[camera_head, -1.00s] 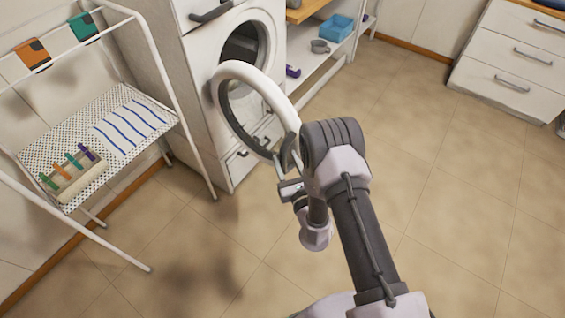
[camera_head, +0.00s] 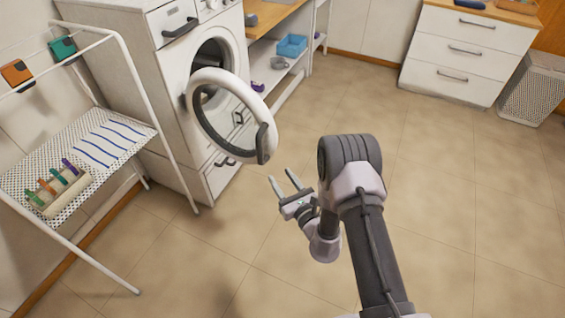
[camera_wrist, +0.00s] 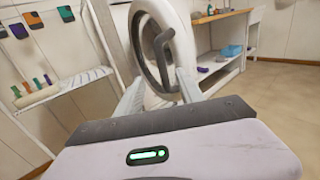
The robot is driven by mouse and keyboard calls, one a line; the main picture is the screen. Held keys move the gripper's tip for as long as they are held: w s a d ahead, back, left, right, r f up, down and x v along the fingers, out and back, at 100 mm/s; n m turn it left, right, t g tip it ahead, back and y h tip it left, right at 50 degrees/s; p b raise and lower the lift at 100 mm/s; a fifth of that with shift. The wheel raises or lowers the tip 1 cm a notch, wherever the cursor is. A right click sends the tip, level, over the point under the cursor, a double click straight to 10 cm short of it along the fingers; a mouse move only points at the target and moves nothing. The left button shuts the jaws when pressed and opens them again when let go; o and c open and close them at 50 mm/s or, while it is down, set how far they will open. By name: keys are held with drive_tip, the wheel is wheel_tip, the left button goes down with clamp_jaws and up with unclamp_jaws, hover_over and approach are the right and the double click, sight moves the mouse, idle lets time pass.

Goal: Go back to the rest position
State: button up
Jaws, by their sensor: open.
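My gripper (camera_head: 282,187) is open and empty. It is held in the air over the floor, in front of the washing machine (camera_head: 176,78) and to its right. The machine's round white door (camera_head: 200,78) stands swung open, and its dark handle (camera_head: 264,145) is near my gripper but apart from it. In the wrist view my two fingers (camera_wrist: 157,95) are spread, with the door (camera_wrist: 184,25) and its dark handle (camera_wrist: 162,45) beyond them.
A white rack (camera_head: 142,140) with a dotted shelf and a holder of coloured pegs (camera_head: 62,198) stands at the left. A shelf unit with a blue basket (camera_head: 292,45) is behind. White drawers (camera_head: 462,52) and a basket (camera_head: 535,90) stand at the back right. The floor (camera_head: 440,170) is clear.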

drive_tip(key=s+a+r+n+g+y, duration=0.2)
drive_tip(key=a+r+n+g+y, duration=0.1)
drive_tip(key=r, duration=0.4)
drive_tip(key=s+a+r+n+g+y, duration=0.2)
drive_tip(key=s+a+r+n+g, duration=0.15)
drive_tip(key=r, duration=0.35)
drive_tip(key=s+a+r+n+g+y, duration=0.1)
drive_tip(key=a+r+n+g+y, duration=0.2)
drive_tip(key=r, duration=0.4)
drive_tip(key=s+r+n+g+h, duration=0.1)
drive_tip(key=s+r+n+g, duration=0.4)
drive_tip(key=s, duration=0.3)
drive_tip(key=s+d+r+n+g+h, duration=0.1)
drive_tip(key=s+d+n+h, duration=0.2)
drive_tip(key=s, duration=0.3)
drive_tip(key=s+d+r+n+h, duration=0.2)
drive_tip(key=s+d+n, duration=0.1)
drive_tip(key=s+n, duration=0.15)
drive_tip(key=s+d+n+t+h, duration=0.1)
drive_tip(key=s+d+t+h, duration=0.1)
drive_tip(key=d, duration=0.3)
drive_tip(key=s+d+n+t+h, duration=0.1)
drive_tip(key=s+d+t+h, duration=0.1)
drive_tip(key=d+h, duration=0.2)
drive_tip(key=s+d+r+n+t+h, duration=0.1)
drive_tip(key=d+t+h, duration=0.1)
drive_tip(key=d, duration=0.6)
drive_tip(key=shift+s+d+h, duration=0.25)
drive_tip(key=shift+s+h, duration=0.15)
drive_tip(key=shift+h, duration=0.4)
